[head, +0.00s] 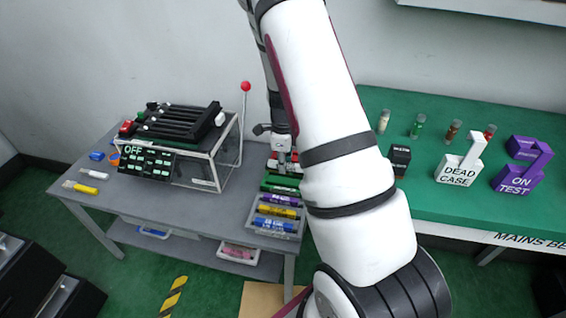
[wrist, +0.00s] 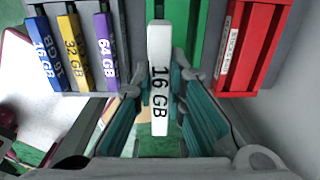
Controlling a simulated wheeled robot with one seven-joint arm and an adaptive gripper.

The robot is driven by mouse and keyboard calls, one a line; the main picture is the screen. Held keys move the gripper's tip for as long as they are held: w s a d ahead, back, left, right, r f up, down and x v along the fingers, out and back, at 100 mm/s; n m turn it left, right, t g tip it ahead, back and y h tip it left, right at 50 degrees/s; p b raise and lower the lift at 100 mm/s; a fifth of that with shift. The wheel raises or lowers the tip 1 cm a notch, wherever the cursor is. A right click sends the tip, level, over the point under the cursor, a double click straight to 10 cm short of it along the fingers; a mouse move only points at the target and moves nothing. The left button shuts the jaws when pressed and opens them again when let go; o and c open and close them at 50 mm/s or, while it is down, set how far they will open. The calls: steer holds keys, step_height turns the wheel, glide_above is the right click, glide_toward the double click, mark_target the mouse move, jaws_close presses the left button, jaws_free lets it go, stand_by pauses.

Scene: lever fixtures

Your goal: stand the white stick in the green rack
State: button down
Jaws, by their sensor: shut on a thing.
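The white stick (wrist: 159,50), marked 16 GB, is between the teal-padded fingers of my gripper (wrist: 159,90), which is shut on it. Its far end overlaps the left edge of the green rack (wrist: 200,30) in the wrist view; I cannot tell whether it touches the rack. In the head view my gripper (head: 284,160) is above the back of the grey tray, and the green rack (head: 281,184) shows just in front of it. The stick cannot be made out there.
Blue (wrist: 43,50), yellow (wrist: 75,50) and purple (wrist: 105,48) sticks stand left of the green rack. A red rack (wrist: 247,45) is on its right. In the head view, a clear-sided box (head: 215,160) and a red-knobbed lever (head: 245,88) stand left of my gripper.

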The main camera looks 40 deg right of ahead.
steer(key=b, duration=0.3)
glide_above(283, 180)
steer(key=s+a, duration=0.2)
steer(key=shift+d+f, duration=0.15)
steer(key=shift+f, duration=1.05)
steer(key=shift+d+f, duration=0.1)
steer(key=shift+f, duration=1.1)
steer(key=shift+f+b, duration=0.65)
steer(key=shift+f, duration=0.65)
steer(key=c, duration=1.5)
jaws_free()
steer(key=shift+c, duration=0.2)
step_height(283, 180, up, 12)
